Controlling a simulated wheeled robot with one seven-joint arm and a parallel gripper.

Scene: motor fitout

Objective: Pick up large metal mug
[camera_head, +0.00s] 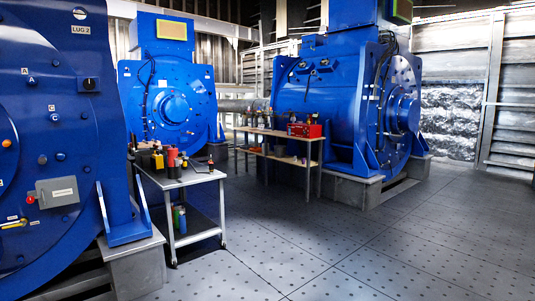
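I cannot pick out a large metal mug for certain; the small items are too far off to tell apart. Several small items stand on a grey wheeled cart (197,178) at the left centre, among them a red cylinder (172,156) and a yellow and black item (157,160). More small items stand on a long workbench (285,134) further back, with a red box (304,130) near its right end. My gripper is not in view.
Large blue motors stand at the left (60,130), at the back (165,85) and at the centre right (330,85). The cart's lower shelf holds green and blue bottles (179,219). The dotted grey floor (350,245) is clear in front and to the right.

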